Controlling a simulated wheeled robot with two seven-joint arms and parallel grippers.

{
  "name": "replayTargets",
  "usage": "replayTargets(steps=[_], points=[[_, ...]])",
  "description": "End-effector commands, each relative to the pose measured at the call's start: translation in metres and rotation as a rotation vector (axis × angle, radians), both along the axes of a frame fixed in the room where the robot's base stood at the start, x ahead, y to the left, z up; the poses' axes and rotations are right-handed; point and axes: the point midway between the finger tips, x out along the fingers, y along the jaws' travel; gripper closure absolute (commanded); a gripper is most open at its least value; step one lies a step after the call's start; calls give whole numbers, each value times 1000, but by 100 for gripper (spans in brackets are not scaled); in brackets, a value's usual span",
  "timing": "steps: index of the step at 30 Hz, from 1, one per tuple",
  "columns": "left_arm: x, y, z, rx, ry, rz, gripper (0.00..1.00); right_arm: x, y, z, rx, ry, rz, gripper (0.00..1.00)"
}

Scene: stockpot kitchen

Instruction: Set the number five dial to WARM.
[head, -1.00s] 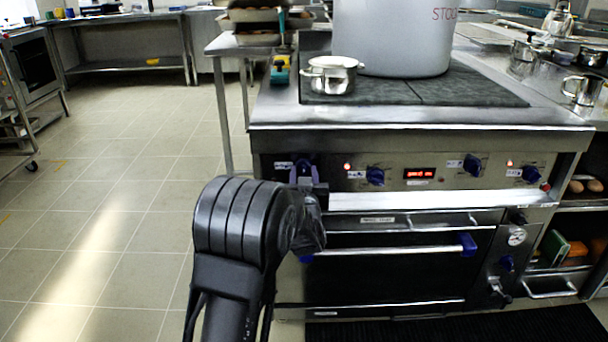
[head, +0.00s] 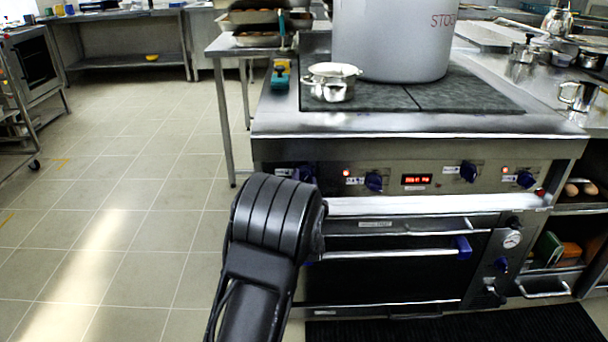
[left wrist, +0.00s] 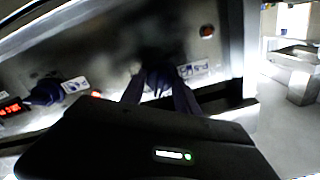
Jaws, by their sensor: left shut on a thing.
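The stove's front panel has several blue dials. The leftmost dial (left wrist: 158,78) is at the fingertips of my left gripper (left wrist: 160,88), which is shut on it. In the head view my left gripper (head: 304,174) is at the panel's left end, mostly hidden behind my wrist. Other blue dials sit further right: a second (head: 374,182), a third (head: 468,172) and a fourth (head: 525,179). Another small dial (head: 502,264) is lower, beside the oven door. The labels are too small to read, so I cannot tell numbers or settings. My right gripper is out of view.
A large stockpot (head: 392,45) and a small steel pot (head: 331,82) stand on the stove top. The oven door handle (head: 395,252) runs below the panel. A red display (head: 416,180) is lit. The tiled floor at left is clear.

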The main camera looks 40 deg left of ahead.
Motion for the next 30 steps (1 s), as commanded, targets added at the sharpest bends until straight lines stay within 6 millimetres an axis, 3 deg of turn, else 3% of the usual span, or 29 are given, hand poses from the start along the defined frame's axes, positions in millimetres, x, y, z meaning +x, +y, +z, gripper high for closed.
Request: replayTargets(steps=[12,30], points=[[0,-1,1,261,202,-2,100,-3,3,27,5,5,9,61],[0,0,-1,343,263,0,100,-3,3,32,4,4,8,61]])
